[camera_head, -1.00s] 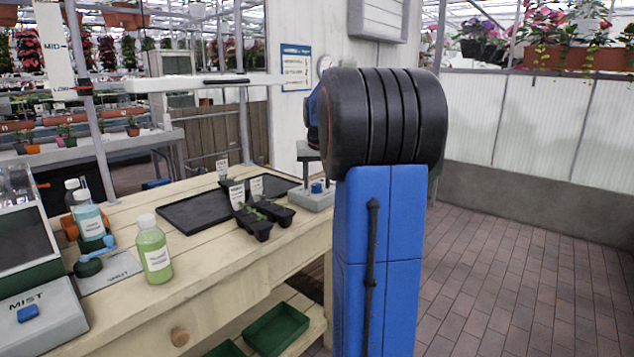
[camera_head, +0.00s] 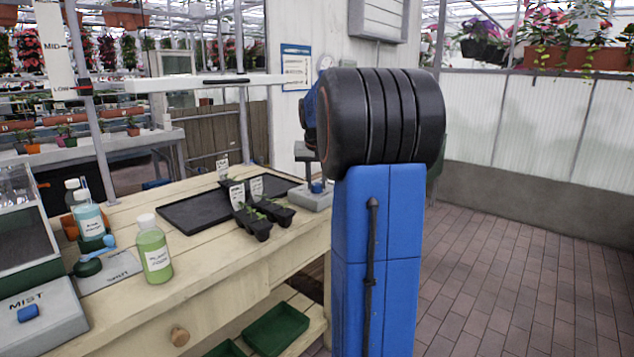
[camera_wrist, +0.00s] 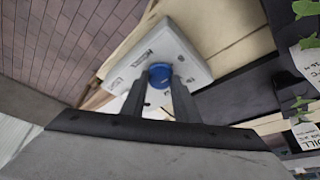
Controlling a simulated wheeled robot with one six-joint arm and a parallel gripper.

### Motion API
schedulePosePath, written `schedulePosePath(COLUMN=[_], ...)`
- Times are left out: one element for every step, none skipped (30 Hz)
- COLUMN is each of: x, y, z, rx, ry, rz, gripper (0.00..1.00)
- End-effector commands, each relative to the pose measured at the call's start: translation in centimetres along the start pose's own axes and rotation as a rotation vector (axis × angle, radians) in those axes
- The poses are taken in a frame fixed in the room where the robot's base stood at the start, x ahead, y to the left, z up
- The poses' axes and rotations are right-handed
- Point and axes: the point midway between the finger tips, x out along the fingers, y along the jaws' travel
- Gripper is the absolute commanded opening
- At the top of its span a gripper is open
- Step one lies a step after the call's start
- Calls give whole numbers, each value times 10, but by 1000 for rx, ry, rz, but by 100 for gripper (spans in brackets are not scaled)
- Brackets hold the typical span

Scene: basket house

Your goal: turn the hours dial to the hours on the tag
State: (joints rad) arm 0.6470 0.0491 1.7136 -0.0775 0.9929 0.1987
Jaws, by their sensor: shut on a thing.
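In the head view the grey box (camera_head: 312,201) stands on the bench's right end, with the blue knob (camera_head: 317,187) on top and a grey part of my gripper (camera_head: 307,155) just above.
Black trays (camera_head: 195,212) lie left of the box on the wooden bench (camera_head: 215,262). Brick floor (camera_head: 500,290) is clear on the right.

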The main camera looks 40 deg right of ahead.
Motion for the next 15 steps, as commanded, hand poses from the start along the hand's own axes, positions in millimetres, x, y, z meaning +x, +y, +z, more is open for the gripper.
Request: schedulePosePath(x=[0,0,0,0,0,0,0,0,0,0,0,0,0,0,0], y=[-2,-2,-2,-2,-3,-3,-4,-4,-4,-4,-5,-5,-6,-6,-6], z=[0,0,-1,-1,-1,-1,-1,-1,-1,-1,-1,-1,-2,-2,-2], rx=[25,45,75,97,121,154,181,206,242,268,294,329,356,383,417], ry=[1,1,1,1,1,1,1,1,1,1,1,1,2,1,2], rz=[11,19,31,41,50,65,75,86,100,112,123,137,148,159,173], gripper=[5,5,5,5,5,5,5,5,5,5,5,5,5,5,5])
